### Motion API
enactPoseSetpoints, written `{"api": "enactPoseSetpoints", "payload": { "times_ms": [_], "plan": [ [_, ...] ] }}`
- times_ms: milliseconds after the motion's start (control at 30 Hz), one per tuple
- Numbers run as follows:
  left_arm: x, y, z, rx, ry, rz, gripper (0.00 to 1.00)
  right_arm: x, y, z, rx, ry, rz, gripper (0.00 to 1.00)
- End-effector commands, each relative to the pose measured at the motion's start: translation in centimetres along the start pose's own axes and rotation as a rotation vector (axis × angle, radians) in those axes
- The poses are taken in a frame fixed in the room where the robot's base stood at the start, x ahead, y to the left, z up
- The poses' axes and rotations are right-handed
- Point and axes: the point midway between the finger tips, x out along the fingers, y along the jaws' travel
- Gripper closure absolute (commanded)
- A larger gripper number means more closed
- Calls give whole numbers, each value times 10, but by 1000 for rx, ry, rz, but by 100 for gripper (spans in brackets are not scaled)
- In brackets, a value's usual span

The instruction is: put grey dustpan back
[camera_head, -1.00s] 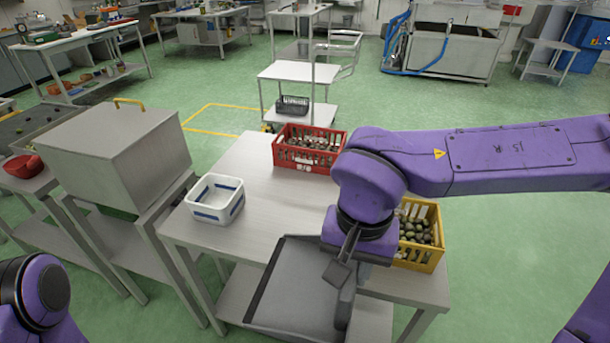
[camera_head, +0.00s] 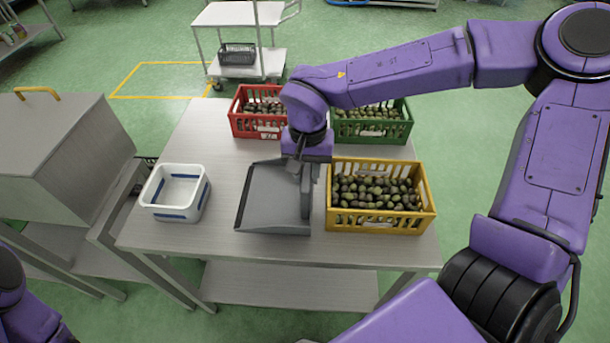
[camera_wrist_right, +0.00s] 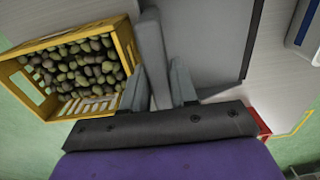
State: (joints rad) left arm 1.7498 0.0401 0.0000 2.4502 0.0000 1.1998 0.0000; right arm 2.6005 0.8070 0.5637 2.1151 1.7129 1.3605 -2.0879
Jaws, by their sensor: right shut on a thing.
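The grey dustpan (camera_head: 268,200) is over the middle of the metal table, between the white bin and the yellow crate. Its wide pan points toward the left and front. My right gripper (camera_head: 304,168) is shut on the dustpan's handle at its back right. In the right wrist view the gripper (camera_wrist_right: 160,92) has the grey handle (camera_wrist_right: 152,45) between its fingers, and the pan (camera_wrist_right: 205,40) shows beyond. I cannot tell whether the pan touches the tabletop. A purple part of my left arm shows at the lower left, but its gripper is out of view.
The metal table (camera_head: 215,130) also holds a white bin (camera_head: 176,192) at left, a yellow crate (camera_head: 378,222) of olives close on the dustpan's right, and red (camera_head: 243,122) and green (camera_head: 372,130) crates behind. A lidded metal box (camera_head: 60,150) stands left. Tabletop between bin and dustpan is bare.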

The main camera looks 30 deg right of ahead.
Motion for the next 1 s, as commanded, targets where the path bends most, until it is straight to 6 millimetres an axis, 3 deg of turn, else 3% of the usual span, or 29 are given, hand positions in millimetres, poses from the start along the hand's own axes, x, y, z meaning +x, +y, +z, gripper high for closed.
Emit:
{"api": "enactPoseSetpoints", "payload": {
  "times_ms": [233,400,767,800,833,1000],
  "plan": [
    [-2,0,-1,0,1,0,57,28,0,-24,3,0,0,100],
    [0,0,0,0,0,0,57,55,0,-23,1,1,0,100],
    [-1,0,-1,0,1,0,57,59,0,-23,2,1,-2,100],
    [-1,0,0,0,1,0,57,59,0,-23,2,1,-2,59],
    [-1,0,0,0,1,0,57,59,0,-23,2,1,-2,49],
    [-1,0,0,0,0,0,57,59,0,-23,2,1,-2,47]
  ]
}}
